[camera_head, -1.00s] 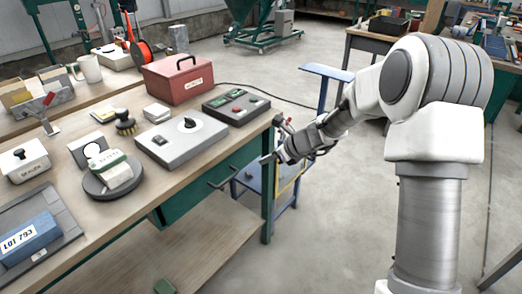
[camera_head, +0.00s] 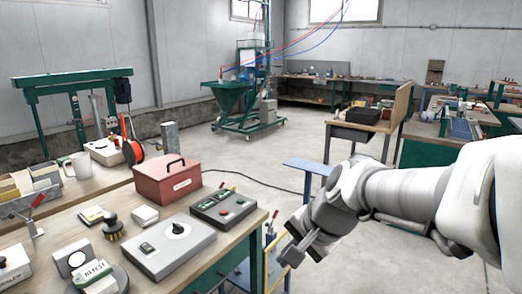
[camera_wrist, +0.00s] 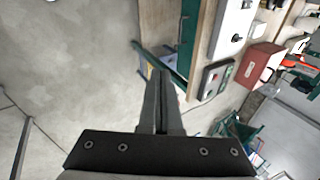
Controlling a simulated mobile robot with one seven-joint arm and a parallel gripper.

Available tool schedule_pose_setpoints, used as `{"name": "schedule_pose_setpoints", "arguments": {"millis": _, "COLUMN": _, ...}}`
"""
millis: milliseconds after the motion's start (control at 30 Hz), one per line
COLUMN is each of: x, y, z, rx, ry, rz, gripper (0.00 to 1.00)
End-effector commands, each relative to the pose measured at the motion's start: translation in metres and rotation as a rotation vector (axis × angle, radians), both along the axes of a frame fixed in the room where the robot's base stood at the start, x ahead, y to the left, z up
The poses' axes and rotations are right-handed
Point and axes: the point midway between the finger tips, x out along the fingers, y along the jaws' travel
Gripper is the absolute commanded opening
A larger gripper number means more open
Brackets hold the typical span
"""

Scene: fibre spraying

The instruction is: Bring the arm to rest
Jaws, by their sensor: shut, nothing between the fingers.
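My arm reaches in from the right edge in the head view. My gripper (camera_head: 292,256) is at its end, just off the right edge of the workbench (camera_head: 258,222), over the floor. In the wrist view my gripper (camera_wrist: 162,75) has its two fingers together with nothing between them. The bench edge and the control boxes lie to the right of the fingers there.
The bench holds a grey box with a knob (camera_head: 172,246), a control panel with buttons (camera_head: 223,207) and a red toolbox (camera_head: 167,182). A blue stand (camera_head: 309,166) is behind my gripper. Open concrete floor (camera_wrist: 70,60) lies left of the fingers in the wrist view.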

Motion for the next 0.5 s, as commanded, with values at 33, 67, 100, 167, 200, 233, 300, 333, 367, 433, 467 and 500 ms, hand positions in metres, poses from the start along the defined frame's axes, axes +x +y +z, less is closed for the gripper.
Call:
{"name": "schedule_pose_setpoints", "arguments": {"millis": 33, "x": -0.016, "y": -0.007, "z": 0.016, "rx": -0.058, "ry": -0.035, "rz": 0.058, "gripper": 0.0}}
{"name": "schedule_pose_setpoints", "arguments": {"millis": 67, "x": -0.024, "y": -0.012, "z": 0.021, "rx": -0.093, "ry": -0.052, "rz": 0.094, "gripper": 0.0}}
{"name": "schedule_pose_setpoints", "arguments": {"millis": 100, "x": -0.036, "y": -0.019, "z": 0.027, "rx": -0.142, "ry": -0.071, "rz": 0.142, "gripper": 0.0}}
{"name": "schedule_pose_setpoints", "arguments": {"millis": 167, "x": -0.053, "y": -0.028, "z": 0.035, "rx": -0.215, "ry": -0.102, "rz": 0.213, "gripper": 0.0}}
{"name": "schedule_pose_setpoints", "arguments": {"millis": 200, "x": -0.064, "y": -0.035, "z": 0.041, "rx": -0.264, "ry": -0.119, "rz": 0.26, "gripper": 0.0}}
{"name": "schedule_pose_setpoints", "arguments": {"millis": 233, "x": -0.073, "y": -0.04, "z": 0.044, "rx": -0.301, "ry": -0.131, "rz": 0.293, "gripper": 0.0}}
{"name": "schedule_pose_setpoints", "arguments": {"millis": 300, "x": -0.091, "y": -0.052, "z": 0.051, "rx": -0.383, "ry": -0.156, "rz": 0.369, "gripper": 0.0}}
{"name": "schedule_pose_setpoints", "arguments": {"millis": 333, "x": -0.098, "y": -0.057, "z": 0.054, "rx": -0.417, "ry": -0.166, "rz": 0.399, "gripper": 0.0}}
{"name": "schedule_pose_setpoints", "arguments": {"millis": 367, "x": -0.105, "y": -0.061, "z": 0.055, "rx": -0.448, "ry": -0.173, "rz": 0.426, "gripper": 0.0}}
{"name": "schedule_pose_setpoints", "arguments": {"millis": 433, "x": -0.119, "y": -0.071, "z": 0.059, "rx": -0.515, "ry": -0.187, "rz": 0.482, "gripper": 0.0}}
{"name": "schedule_pose_setpoints", "arguments": {"millis": 467, "x": -0.124, "y": -0.075, "z": 0.061, "rx": -0.541, "ry": -0.192, "rz": 0.503, "gripper": 0.0}}
{"name": "schedule_pose_setpoints", "arguments": {"millis": 500, "x": -0.13, "y": -0.079, "z": 0.062, "rx": -0.569, "ry": -0.197, "rz": 0.527, "gripper": 0.0}}
